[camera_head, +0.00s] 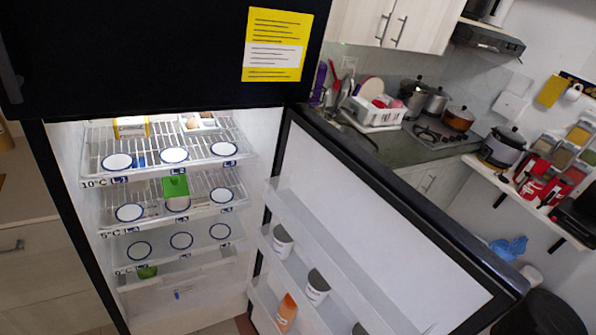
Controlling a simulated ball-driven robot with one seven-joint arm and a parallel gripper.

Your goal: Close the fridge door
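The black fridge (150,55) fills the left of the view, tilted in the picture. Its lower compartment is open and lit, with wire shelves (130,160) inside. The fridge door (350,200) stands wide open, swung out to the right, its white inner side facing me. Door racks hold white cups (283,242) and an orange bottle (287,312). The door's black outer edge (440,225) runs to a corner at the lower right. The upper black door is shut, with a yellow note on it. My gripper is not in view.
A dark round bin (540,315) is at the lower right.

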